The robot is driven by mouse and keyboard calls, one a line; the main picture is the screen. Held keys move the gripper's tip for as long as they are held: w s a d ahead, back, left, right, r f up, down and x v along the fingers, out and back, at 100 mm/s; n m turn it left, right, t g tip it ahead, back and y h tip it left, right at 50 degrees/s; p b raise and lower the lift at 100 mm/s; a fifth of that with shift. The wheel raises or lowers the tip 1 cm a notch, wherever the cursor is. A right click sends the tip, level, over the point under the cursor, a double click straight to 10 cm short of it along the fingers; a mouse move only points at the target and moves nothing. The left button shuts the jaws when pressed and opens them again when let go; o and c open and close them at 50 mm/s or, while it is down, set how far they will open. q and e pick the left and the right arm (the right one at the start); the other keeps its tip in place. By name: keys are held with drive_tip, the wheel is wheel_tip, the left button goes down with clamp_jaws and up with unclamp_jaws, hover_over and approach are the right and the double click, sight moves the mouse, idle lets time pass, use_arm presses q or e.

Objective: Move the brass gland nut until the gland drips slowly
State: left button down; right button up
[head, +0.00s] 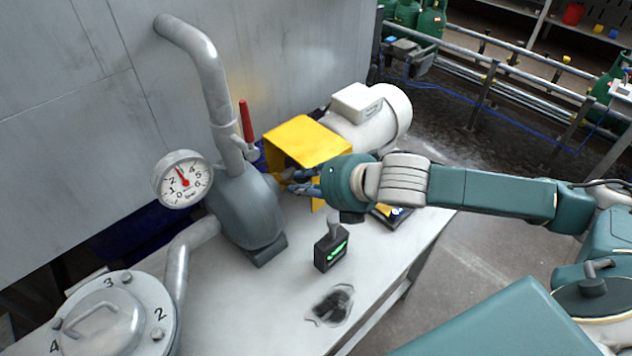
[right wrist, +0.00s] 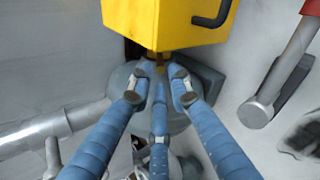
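My right gripper (head: 297,182) comes in from the right and reaches under the yellow guard at the grey pump (head: 245,205). In the right wrist view its three blue fingers (right wrist: 160,76) converge just below the yellow guard (right wrist: 170,22). A small brass-coloured part, likely the gland nut (right wrist: 160,64), shows between the fingertips; most of it is hidden. The fingertips are close around it, but I cannot tell whether they touch it. No drip can be made out. My left gripper is not in view.
A white motor (head: 375,115) stands behind the yellow guard (head: 305,141). A pressure gauge (head: 183,180) is at left. A black box with a green arrow (head: 331,250) and a dark patch (head: 331,305) are on the bench. A red-handled valve (head: 246,122) rises by the pipe.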

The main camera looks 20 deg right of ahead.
drive_tip(key=v, duration=0.5)
drive_tip(key=shift+s+r, duration=0.15)
drive_tip(key=shift+s, duration=0.1)
